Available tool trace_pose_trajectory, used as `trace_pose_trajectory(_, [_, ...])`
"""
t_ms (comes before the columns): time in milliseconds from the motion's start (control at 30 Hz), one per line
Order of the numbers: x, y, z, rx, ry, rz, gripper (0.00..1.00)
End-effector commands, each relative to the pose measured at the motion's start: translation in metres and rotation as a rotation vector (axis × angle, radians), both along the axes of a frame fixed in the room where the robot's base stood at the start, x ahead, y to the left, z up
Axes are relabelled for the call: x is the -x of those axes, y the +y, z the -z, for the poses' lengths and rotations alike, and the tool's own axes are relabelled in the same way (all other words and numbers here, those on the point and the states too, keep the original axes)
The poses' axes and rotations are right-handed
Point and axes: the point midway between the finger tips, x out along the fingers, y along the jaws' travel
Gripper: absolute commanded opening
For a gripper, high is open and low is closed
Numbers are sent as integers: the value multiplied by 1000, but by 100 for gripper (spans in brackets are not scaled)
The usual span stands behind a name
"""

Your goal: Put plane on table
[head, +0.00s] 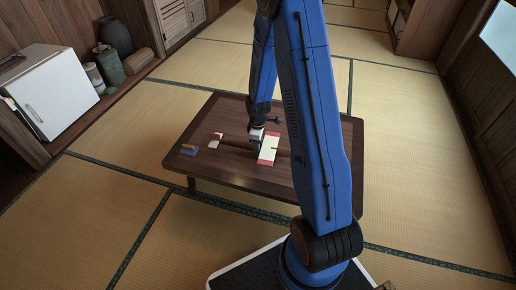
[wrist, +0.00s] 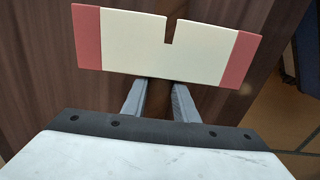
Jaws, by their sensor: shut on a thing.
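The plane (head: 268,155) shows over the low dark wooden table (head: 230,172) in the head view. Its wing is cream with red ends, and a brown body runs left from it towards a small cream and red piece. In the wrist view the wing (wrist: 130,40), with a notch in its edge, lies across the front of my fingers. My gripper (head: 256,134) is shut on the plane, low over the table's middle. The wing hides my fingertips in the wrist view. I cannot tell whether the plane touches the tabletop.
A small blue block (head: 189,150) lies near the table's left edge. My arm hides part of the table's right side. A white fridge (head: 55,92) and several jars stand at the left wall. The tatami floor (head: 130,222) around the table is clear.

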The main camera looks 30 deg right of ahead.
Motion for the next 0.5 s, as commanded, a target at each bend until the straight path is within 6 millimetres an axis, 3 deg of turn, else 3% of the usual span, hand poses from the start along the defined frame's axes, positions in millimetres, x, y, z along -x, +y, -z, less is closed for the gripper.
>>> trace_pose_trajectory(333, [0, 0, 3, 0, 0, 0, 0])
trace_pose_trajectory(367, [0, 0, 3, 0, 0, 0, 29])
trace_pose_trajectory(400, [0, 0, 3, 0, 0, 0, 38])
trace_pose_trajectory(433, [0, 0, 3, 0, 0, 0, 45])
trace_pose_trajectory(500, [0, 0, 3, 0, 0, 0, 45])
